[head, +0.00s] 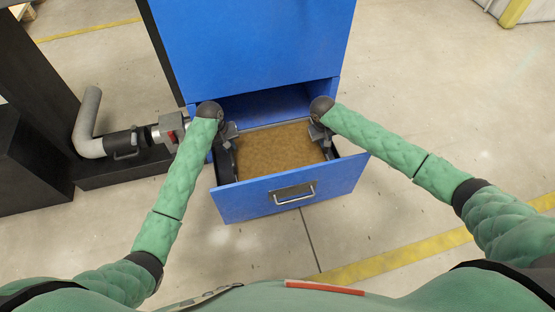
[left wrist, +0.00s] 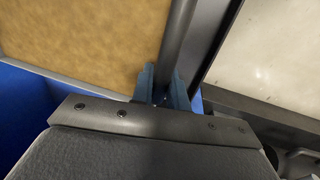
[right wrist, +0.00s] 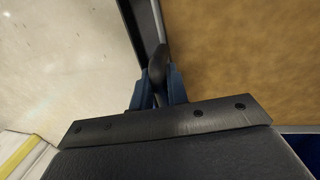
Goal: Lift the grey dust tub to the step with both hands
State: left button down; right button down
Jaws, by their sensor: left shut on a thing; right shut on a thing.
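The grey dust tub (head: 265,127), filled with brown dust, sits within the open blue drawer (head: 340,180) in the head view. My left gripper (head: 229,147) is at its left side, shut on a dark bar along that side, which shows in the left wrist view (left wrist: 178,40). My right gripper (head: 322,138) is at its right side, shut on a dark handle there (right wrist: 157,65). The dust lies level beside both grippers. The hands hide parts of the tub's sides. I cannot tell whether the tub touches the drawer floor, or which thing is the step.
The blue cabinet (head: 250,40) rises behind the drawer. The drawer front has a metal handle (head: 295,198). A grey pipe (head: 88,115) with a coupling and black blocks (head: 30,160) stand at the left. The floor at the right is clear, with yellow lines (head: 385,262).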

dwell(0.3)
pick_arm(q)
jog(key=shift+w+r, duration=0.1)
jog(key=shift+r, duration=0.05)
pick_arm(e)
jog(key=shift+w+r, duration=0.1)
jog(key=shift+r, duration=0.1)
pick_arm(q)
jog(key=shift+r, duration=0.1)
jog(key=shift+p, duration=0.3)
pick_arm(e)
jog(key=shift+r, duration=0.15)
